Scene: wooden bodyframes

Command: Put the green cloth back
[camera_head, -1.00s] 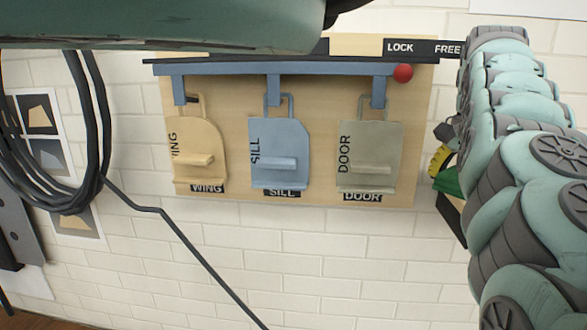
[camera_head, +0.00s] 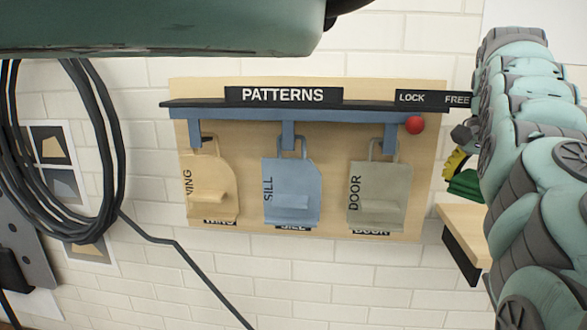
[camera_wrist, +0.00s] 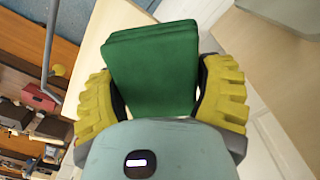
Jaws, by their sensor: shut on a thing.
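The green cloth (camera_wrist: 152,68) is a folded, layered stack between the two yellow-padded fingers of my gripper (camera_wrist: 160,92) in the wrist view. My gripper is shut on it, with a finger against each side. In the head view, part of the green cloth (camera_head: 466,184) shows beside a yellow finger pad of my gripper (camera_head: 454,164), left of my arm. It is just above a light wooden shelf (camera_head: 463,228); I cannot tell whether it touches the shelf. My arm hides the rest of the cloth and gripper.
A pattern board (camera_head: 340,225) on the white brick wall holds WING (camera_head: 208,185), SILL (camera_head: 290,190) and DOOR (camera_head: 378,193) patterns on hooks. A red knob (camera_head: 415,125) sits at its rail's right end. A black coiled cable (camera_head: 112,150) hangs at left.

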